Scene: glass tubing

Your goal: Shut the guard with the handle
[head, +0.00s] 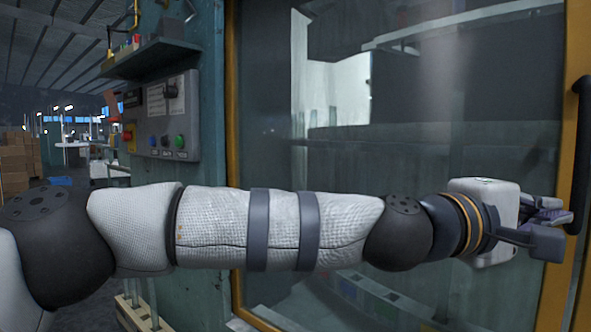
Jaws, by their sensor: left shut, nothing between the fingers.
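The guard (310,160) is a large clear panel in a yellow frame, and it fills most of the head view. Its handle (582,140) is a black upright bar on the yellow right-hand frame post, at the right edge of the view. My left arm reaches across in front of the panel from the left. My left gripper (562,226) is shut and empty, with its fingertips by the lower end of the handle. I cannot tell whether they touch it. My right gripper is not in view.
A control box (165,120) with buttons is mounted on the green machine post left of the guard, below a shelf (150,58). Cardboard boxes (18,160) stand far left. My arm hides part of the panel's lower half.

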